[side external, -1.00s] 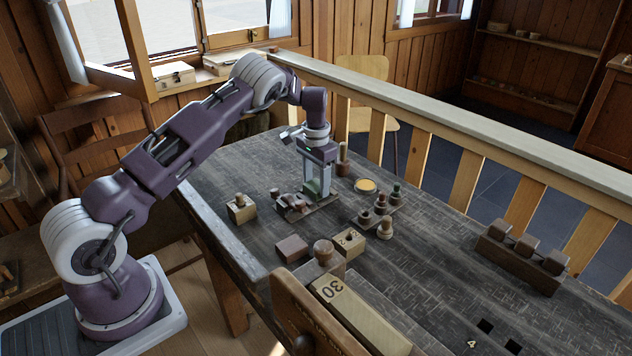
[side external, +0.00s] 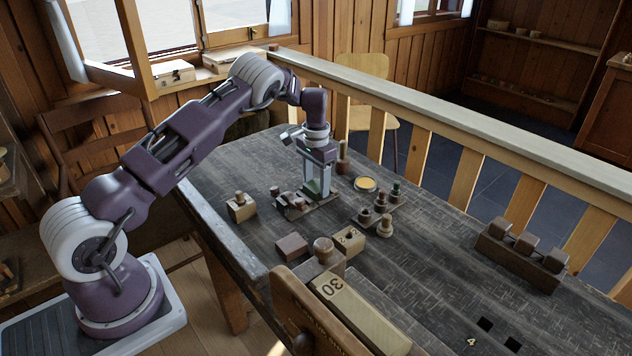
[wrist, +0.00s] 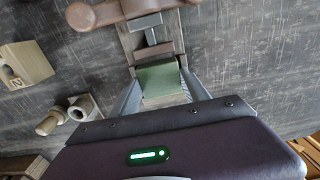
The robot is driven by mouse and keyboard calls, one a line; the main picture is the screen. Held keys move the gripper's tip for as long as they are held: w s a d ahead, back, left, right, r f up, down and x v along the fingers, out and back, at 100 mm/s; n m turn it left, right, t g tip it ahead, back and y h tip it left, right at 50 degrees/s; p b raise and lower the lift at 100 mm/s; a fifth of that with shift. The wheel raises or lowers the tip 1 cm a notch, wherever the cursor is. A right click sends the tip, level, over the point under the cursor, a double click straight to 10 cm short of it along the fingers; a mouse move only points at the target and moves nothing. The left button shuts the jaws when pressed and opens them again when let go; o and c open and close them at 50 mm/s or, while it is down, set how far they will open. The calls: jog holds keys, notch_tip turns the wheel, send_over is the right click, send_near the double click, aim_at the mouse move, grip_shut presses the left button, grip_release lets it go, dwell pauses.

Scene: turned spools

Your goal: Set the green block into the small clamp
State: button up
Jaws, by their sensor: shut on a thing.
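The green block (wrist: 160,82) sits between the fingers of my gripper (wrist: 157,95), which is shut on it. In the side view the block (side external: 314,187) is low at the fingertips, partly hidden by a finger of my gripper (side external: 317,192). The small clamp (side external: 296,204) has brown and grey parts on a narrow wooden base. In the wrist view the clamp (wrist: 150,38) lies just beyond the block, in line with it. The block is over or on the clamp's base. I cannot tell whether it touches the base or the clamp's jaws.
A wooden block with a peg (side external: 241,208) stands left of the clamp. A rack with turned spools (side external: 378,206) and a yellow-topped dish (side external: 365,184) stand to its right. A brown block (side external: 292,247) lies in front.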

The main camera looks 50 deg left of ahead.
jog(key=o, duration=1.4)
jog(key=shift+r, duration=4.3)
